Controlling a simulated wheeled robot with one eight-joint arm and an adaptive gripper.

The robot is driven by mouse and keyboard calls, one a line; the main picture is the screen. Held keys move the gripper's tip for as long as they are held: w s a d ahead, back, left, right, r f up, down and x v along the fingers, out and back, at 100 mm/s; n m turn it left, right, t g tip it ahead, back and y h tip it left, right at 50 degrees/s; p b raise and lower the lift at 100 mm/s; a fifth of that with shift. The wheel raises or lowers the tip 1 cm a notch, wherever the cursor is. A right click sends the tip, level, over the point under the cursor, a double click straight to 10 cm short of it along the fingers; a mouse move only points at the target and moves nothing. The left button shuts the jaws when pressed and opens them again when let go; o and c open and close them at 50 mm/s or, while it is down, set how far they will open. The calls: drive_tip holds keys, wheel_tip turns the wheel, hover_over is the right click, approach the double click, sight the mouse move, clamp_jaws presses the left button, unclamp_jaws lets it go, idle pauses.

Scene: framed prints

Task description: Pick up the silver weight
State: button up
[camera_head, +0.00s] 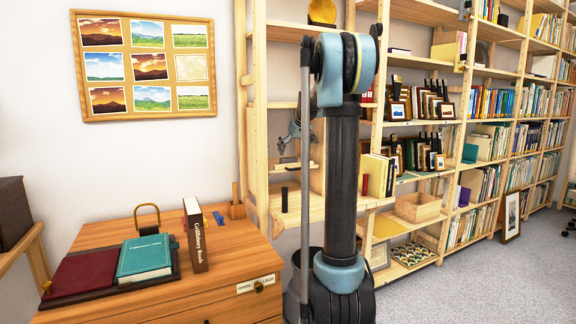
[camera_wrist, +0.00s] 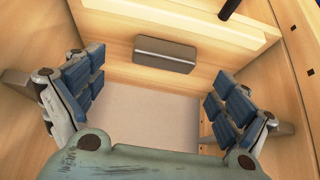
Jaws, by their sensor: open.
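The silver weight (camera_wrist: 165,55) is a grey, rounded block in the wrist view. It lies on a pale wooden shelf, above the picture's middle. My gripper (camera_wrist: 157,90) is open, with its blue-padded fingers spread wide to the left and right. Nothing is between the fingers, and the weight lies beyond the fingertips, roughly centred between them. In the head view my dark arm column hides part of the shelf bay, and I cannot make out the weight clearly there.
A dark cylinder (camera_wrist: 229,8) stands near the weight, to its upper right. Wooden shelf uprights (camera_wrist: 298,45) close in on the right. In the head view a wooden cabinet (camera_head: 225,265) with books stands at left. Loaded shelves (camera_head: 490,100) fill the right, above open carpet (camera_head: 500,280).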

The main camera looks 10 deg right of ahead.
sight(289, 158)
drive_tip(key=shift+a+x, duration=0.15)
drive_tip(key=shift+x, duration=1.2)
drive_tip(key=shift+a+x, duration=0.15)
drive_tip(key=shift+x, duration=1.15)
drive_tip(key=c, duration=1.4)
